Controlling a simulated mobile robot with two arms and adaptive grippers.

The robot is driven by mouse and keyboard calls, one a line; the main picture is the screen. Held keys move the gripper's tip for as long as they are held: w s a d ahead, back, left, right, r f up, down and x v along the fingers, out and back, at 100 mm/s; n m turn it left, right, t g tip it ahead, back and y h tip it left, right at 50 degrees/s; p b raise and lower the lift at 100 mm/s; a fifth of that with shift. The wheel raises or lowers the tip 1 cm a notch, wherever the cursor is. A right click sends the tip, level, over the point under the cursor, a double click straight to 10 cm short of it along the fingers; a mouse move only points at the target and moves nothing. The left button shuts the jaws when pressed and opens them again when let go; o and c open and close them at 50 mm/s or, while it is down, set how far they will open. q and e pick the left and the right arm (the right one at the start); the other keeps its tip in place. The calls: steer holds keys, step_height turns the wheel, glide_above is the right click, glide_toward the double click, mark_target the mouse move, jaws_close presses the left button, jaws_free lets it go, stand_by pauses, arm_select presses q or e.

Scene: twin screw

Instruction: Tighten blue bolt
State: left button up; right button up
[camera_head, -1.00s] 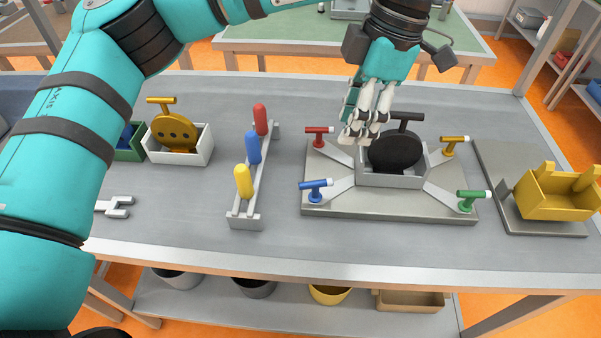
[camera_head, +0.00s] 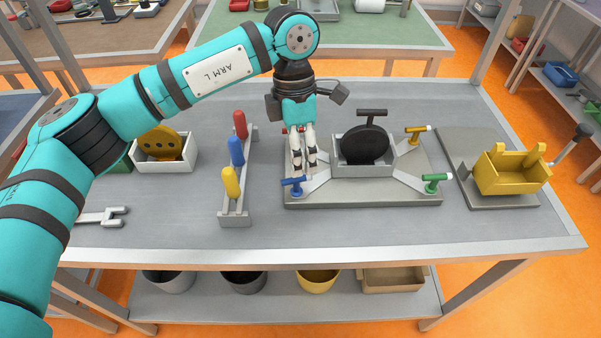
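The blue bolt (camera_head: 293,186), a small T-handled clamp with a pale tip, stands at the front left corner of a grey fixture plate (camera_head: 350,198). My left gripper (camera_head: 305,172) comes down from above, its fingertips just behind and slightly right of the blue bolt's handle. Whether they touch it cannot be told. The fingers hang nearly parallel with a narrow gap, and I see nothing held between them. My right gripper is not in view.
The fixture holds a black disc part (camera_head: 364,145) in a grey box, with a yellow bolt (camera_head: 416,130) and green bolt (camera_head: 435,182) at its right corners. A screwdriver rack (camera_head: 235,218) stands left. A yellow bin (camera_head: 510,175) sits right. The table front is clear.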

mark_target(301, 178)
arm_select(q)
steer(key=shift+s+d+f+p, duration=0.1)
steer(key=shift+s+f+p, duration=0.15)
steer(key=shift+f, duration=1.15)
steer(key=shift+s+d+f+p, duration=0.15)
steer(key=shift+s+f, duration=0.1)
steer(key=shift+f, duration=1.1)
steer(key=shift+a, duration=0.1)
steer(key=shift+w, duration=0.1)
jaws_close()
